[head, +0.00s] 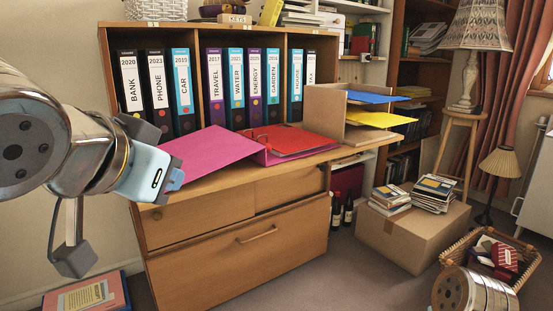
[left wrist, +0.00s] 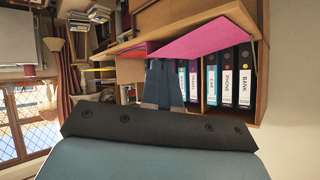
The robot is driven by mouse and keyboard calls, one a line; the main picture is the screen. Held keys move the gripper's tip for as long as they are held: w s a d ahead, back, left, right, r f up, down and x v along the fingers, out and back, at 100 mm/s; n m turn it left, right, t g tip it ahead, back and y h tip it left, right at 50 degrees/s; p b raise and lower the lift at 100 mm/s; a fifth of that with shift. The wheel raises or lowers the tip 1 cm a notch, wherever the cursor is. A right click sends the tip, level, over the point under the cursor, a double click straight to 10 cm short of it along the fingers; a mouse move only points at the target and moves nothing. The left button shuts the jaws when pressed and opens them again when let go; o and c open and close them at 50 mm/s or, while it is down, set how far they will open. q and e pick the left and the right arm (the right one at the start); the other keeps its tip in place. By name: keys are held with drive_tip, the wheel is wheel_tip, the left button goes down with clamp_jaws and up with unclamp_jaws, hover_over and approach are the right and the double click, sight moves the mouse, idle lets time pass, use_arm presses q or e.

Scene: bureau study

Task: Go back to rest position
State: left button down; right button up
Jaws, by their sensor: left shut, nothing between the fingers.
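My left gripper (head: 175,180) is at the left, shut and empty, in front of the bureau's left end. Its fingers also show in the left wrist view (left wrist: 163,85), with nothing between them. The bureau (head: 220,221) is wooden, with binders standing in its compartments. An open magenta binder (head: 212,154) with red sheets (head: 287,138) in it lies on the desk surface, beyond the left gripper. My right gripper is not in view; only a round part of my own body shows at the lower right.
A wooden letter tray (head: 325,108) with blue and yellow sheets stands at the desk's right end. A cardboard box (head: 410,235) with stacked books, a wicker basket (head: 519,266) and a stool with a lamp (head: 467,60) stand to the right. A pink book (head: 88,296) lies low left.

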use_arm(q)
drive_tip(key=w+d+f+g+h+p, duration=0.2)
drive_tip(key=w+d+f+g, duration=0.15)
drive_tip(key=w+f, duration=1.05)
wheel_tip(320, 180, down, 21)
drive_tip(key=d+n+g+p, duration=0.1)
drive_tip(key=d+g+p, duration=0.1)
drive_tip(key=d+g, duration=0.1)
drive_tip(key=s+a+f+n+g+h+p, duration=0.15)
drive_tip(key=s+f, duration=0.25)
drive_tip(key=f, duration=1.1)
drive_tip(key=s+a+f+n+g+y+p, duration=0.1)
drive_tip(key=s+f+n, duration=0.3)
drive_tip(key=s+f, duration=0.9)
drive_tip(key=shift+s+a+f+g, duration=0.25)
drive_tip(key=shift+s+a+g, duration=0.45)
drive_tip(key=shift+s+a, duration=0.35)
drive_tip(key=shift+d, duration=0.15)
